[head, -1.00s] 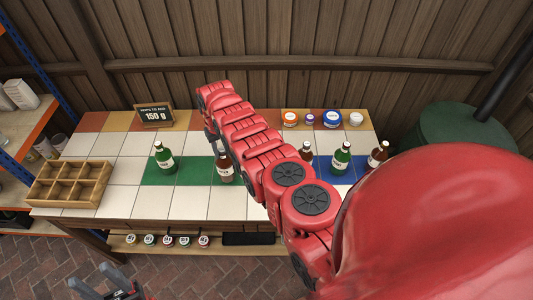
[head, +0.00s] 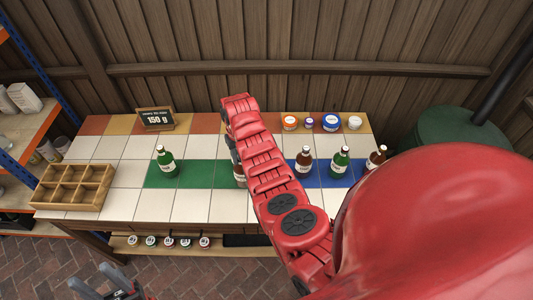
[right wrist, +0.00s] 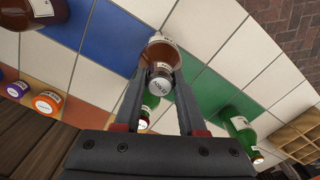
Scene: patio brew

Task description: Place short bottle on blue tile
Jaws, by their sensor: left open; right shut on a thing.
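A brown bottle (head: 240,173) with a white label shows partly behind my right arm in the head view, over the green tiles. In the right wrist view the brown bottle (right wrist: 162,48) is between the fingers of my right gripper (right wrist: 163,75), which is shut on it. The blue tile area (head: 313,183) lies to its right in the head view, with a brown bottle (head: 303,164), a green bottle (head: 340,162) and another brown bottle (head: 376,160) along it. Blue also shows in the wrist view (right wrist: 105,40). My left gripper (head: 90,278) is open and empty, low at left.
A green bottle (head: 166,163) stands on the green tiles (head: 196,174). A wooden divided crate (head: 74,186) is at the left, a sign (head: 156,118) behind. Several small jars (head: 331,121) line the back. White tiles (head: 190,205) in front are clear.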

